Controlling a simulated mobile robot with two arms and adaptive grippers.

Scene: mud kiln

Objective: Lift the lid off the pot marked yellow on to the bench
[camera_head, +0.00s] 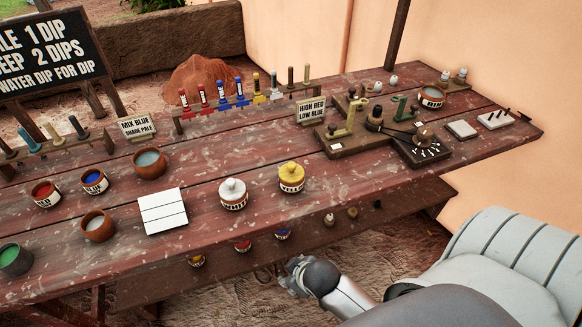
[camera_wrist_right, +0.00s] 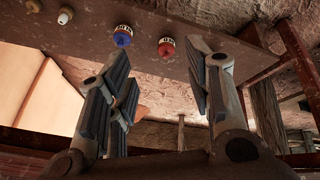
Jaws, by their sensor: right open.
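The pot with the yellow lid (camera_head: 291,178) stands on the red-brown wooden bench (camera_head: 330,215) near its front edge. Its lid is a yellow dome with a knob and sits on the pot; the label below is too small to read surely. A similar pot with a white lid (camera_head: 232,194) stands just to its left. My right gripper (camera_wrist_right: 165,85) is open and empty in the right wrist view, with its two fingers apart. In the head view my right arm comes in from the lower right, in front of the bench and below its top. My left gripper is not in view.
A white tile board (camera_head: 162,211) lies left of the pots. Open colour pots, including a red one (camera_head: 46,194), stand farther left. A lower shelf holds small pots (camera_head: 243,246).

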